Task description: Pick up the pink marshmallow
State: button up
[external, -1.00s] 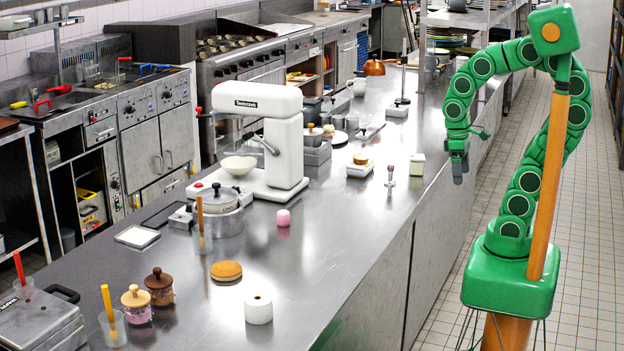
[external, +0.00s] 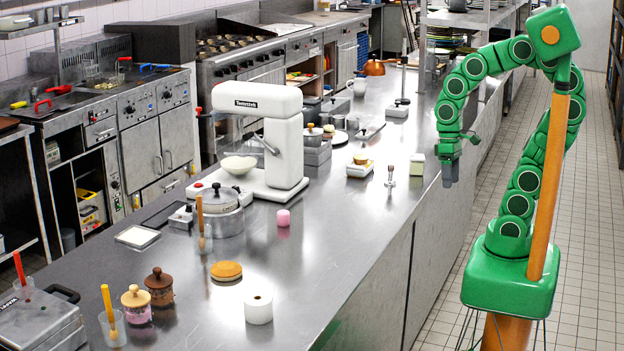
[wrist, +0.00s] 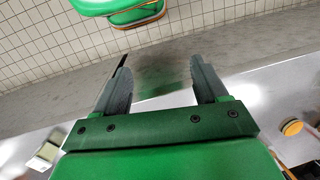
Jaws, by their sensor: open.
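The pink marshmallow (external: 283,217) stands on the steel counter in front of the white stand mixer in the external view. My gripper (external: 449,176) hangs over the counter's right edge, well to the right of the marshmallow and apart from it. In the wrist view my gripper (wrist: 160,85) has its two grey fingers spread, with nothing between them. I cannot make out the marshmallow in the wrist view.
A green-and-white block (external: 416,168) and a fork stand (external: 390,176) are near my gripper. Counter right of the marshmallow is clear.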

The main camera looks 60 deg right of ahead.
jog(key=w+a+m+t+y, duration=0.1)
jog(key=w+a+m+y, duration=0.35)
jog(key=w+a, duration=0.75)
jog(key=m+t+y, duration=0.5)
jog(key=m, duration=0.7)
send_near(287, 212)
jog(key=s+a+r, duration=0.6)
jog(key=s+a, duration=0.1)
jog(key=s, duration=0.2)
jog(key=w+d+f+m, duration=0.2)
jog(key=w, duration=0.1)
jog(key=w+d+f+m+t, duration=0.1)
jog(key=w+f+m, duration=0.2)
jog(key=w+d+f+m+t+h, duration=0.1)
jog(key=w+d+f+m, duration=0.1)
jog(key=w+f, duration=0.1)
jog(key=shift+w+d+m, duration=0.1)
jog(key=shift+d+m, duration=0.15)
jog(key=shift+d, duration=0.15)
jog(key=shift+x, duration=1.25)
jog(key=shift+a+r+x, duration=0.1)
jog(key=shift+x, duration=0.8)
jog(key=shift+a+r+x, duration=0.1)
jog(key=shift+a+x, duration=0.05)
jog(key=shift+x, duration=0.75)
jog(key=shift+w+a+f, duration=0.25)
jog(key=shift+a+f, duration=0.15)
jog(key=shift+a, duration=0.2)
